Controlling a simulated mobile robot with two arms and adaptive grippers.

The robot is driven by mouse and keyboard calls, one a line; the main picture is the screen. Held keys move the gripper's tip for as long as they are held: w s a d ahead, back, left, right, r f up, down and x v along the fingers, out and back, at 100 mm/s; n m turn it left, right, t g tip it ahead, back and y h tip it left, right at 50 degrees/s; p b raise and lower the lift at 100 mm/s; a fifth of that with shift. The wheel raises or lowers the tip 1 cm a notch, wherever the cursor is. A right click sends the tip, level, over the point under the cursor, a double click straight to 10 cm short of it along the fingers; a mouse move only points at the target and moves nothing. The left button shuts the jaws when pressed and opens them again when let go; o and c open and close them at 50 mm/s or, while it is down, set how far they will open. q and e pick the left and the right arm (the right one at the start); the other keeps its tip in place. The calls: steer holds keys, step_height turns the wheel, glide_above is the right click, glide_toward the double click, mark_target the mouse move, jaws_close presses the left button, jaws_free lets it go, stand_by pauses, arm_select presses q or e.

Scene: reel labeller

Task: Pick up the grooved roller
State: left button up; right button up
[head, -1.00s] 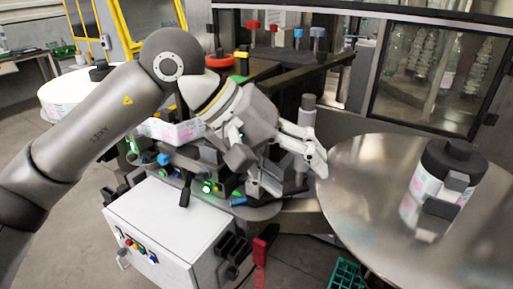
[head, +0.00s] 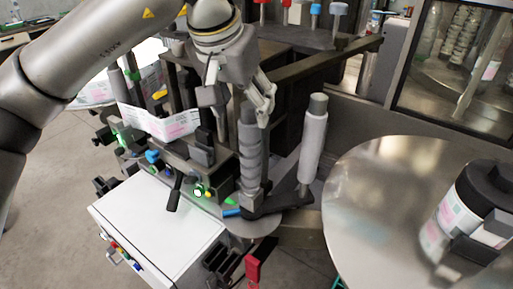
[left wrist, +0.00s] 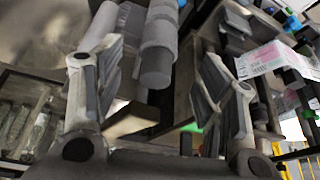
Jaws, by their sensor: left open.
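In the left wrist view the roller (left wrist: 158,45) shows between the two spread fingers of my left gripper (left wrist: 160,90). No finger visibly touches it there; the head view does not settle contact. My right gripper is not in view.
A smooth pale roller (head: 312,142) stands just right of the grooved one. A label strip (head: 165,124) and dark brackets lie to the left. A round metal table (head: 365,205) carries a black-capped bottle (head: 455,215) at the right. A white cabinet (head: 150,215) is in front.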

mark_target(245, 119)
arm_select(q)
step_height(245, 119, down, 3)
steer(key=shift+r+p, duration=0.1)
steer(key=shift+p, duration=0.3)
steer(key=shift+w+f, duration=0.2)
steer(key=shift+f, duration=0.05)
steer(key=shift+w+d+f+p, duration=0.2)
steer(key=shift+f+p, duration=0.1)
steer(key=shift+p, duration=0.05)
steer(key=p+x, duration=0.2)
steer(key=x, duration=0.2)
steer(key=shift+s+f, duration=0.1)
steer(key=shift+s, duration=0.1)
steer(key=shift+w+f, duration=0.1)
steer(key=shift+f, duration=0.25)
steer(key=c, duration=0.3)
jaws_close()
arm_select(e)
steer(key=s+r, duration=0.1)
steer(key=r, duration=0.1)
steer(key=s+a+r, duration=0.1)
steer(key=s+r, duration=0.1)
